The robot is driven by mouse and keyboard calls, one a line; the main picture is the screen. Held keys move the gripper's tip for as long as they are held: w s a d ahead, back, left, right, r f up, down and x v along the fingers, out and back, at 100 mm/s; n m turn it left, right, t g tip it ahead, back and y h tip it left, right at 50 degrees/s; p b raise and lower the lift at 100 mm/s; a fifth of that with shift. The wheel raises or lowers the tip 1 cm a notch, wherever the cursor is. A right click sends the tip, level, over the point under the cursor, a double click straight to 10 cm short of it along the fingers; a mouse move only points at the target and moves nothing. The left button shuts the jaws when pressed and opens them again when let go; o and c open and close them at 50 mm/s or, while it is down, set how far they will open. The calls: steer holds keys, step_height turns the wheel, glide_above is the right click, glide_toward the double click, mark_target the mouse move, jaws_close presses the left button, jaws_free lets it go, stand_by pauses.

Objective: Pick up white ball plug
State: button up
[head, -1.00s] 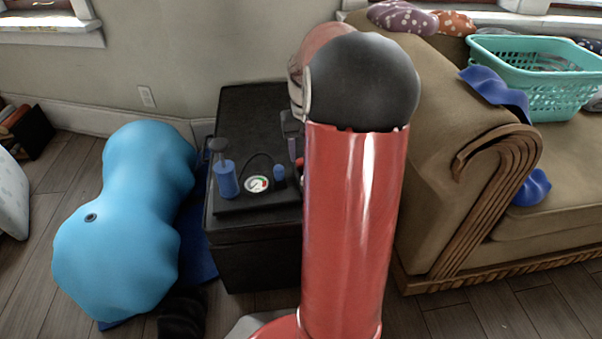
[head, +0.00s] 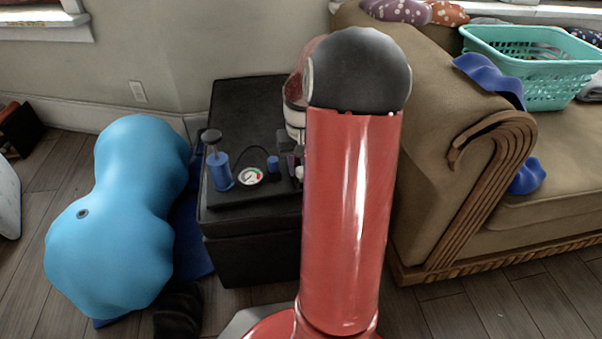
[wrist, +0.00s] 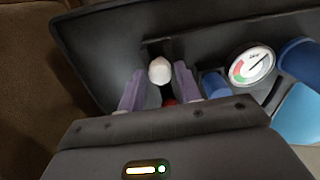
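The white ball plug (wrist: 159,70) is a small rounded white knob, in the wrist view between and just beyond my gripper's fingertips. A small red part shows below it in that view. My gripper (wrist: 158,80) is open, its two purple-grey fingers on either side of the plug, with dark gaps visible on both sides. In the head view my gripper (head: 293,162) is at the right edge of the black box top, mostly hidden behind my red arm. A tiny white spot there may be the plug.
The black box (head: 250,245) carries a blue pump (head: 219,171), a round gauge (head: 249,177) and a small blue cylinder (head: 273,164). A large blue inflatable (head: 110,250) lies left of it. A brown sofa (head: 420,140) with a teal basket (head: 535,75) stands right.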

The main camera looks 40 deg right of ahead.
steer(key=c, duration=0.6)
steer(key=shift+c, duration=0.2)
steer(key=shift+r, duration=0.15)
